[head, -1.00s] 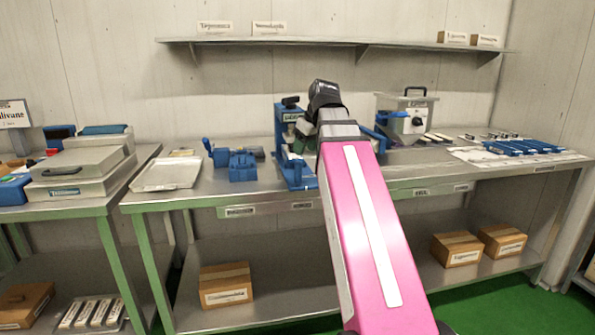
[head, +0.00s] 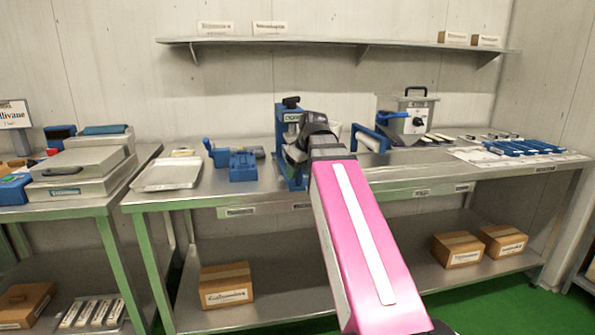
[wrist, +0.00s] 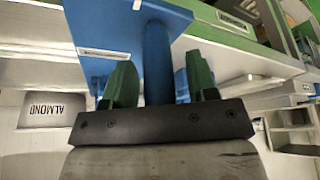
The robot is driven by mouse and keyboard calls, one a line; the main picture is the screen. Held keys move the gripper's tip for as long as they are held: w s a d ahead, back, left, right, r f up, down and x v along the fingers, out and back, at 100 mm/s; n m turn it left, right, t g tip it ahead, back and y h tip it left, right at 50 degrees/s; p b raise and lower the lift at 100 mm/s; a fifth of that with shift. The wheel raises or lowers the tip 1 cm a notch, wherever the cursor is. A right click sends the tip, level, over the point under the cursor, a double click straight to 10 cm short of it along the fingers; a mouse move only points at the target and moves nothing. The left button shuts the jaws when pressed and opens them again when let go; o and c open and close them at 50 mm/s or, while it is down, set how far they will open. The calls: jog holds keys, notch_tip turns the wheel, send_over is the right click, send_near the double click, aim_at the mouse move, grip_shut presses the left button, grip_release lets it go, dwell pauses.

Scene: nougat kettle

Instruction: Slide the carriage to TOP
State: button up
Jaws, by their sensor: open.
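A blue upright stand (head: 291,118) with a black knob on top and a small label is on the middle bench. My arm hides much of its front, and I cannot make out the carriage or a TOP mark. In the wrist view, my gripper (wrist: 160,82) has two green fingers spread apart. A round blue bar (wrist: 158,60) shows between them, with a gap on each side; I cannot tell its exact depth. A blue plate (wrist: 100,32) with a white label is close to the fingers.
A blue fixture (head: 242,166) and a metal tray (head: 168,174) are left of the stand. A blue-framed roller (head: 369,139) and a grey box machine (head: 408,113) are to its right. A shelf (head: 330,41) runs above the bench.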

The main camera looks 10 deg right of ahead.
grip_shut()
jog(key=d, duration=2)
grip_release()
jog(key=v, duration=1)
jog(key=shift+r, duration=0.4)
jog(key=shift+s+d, duration=0.1)
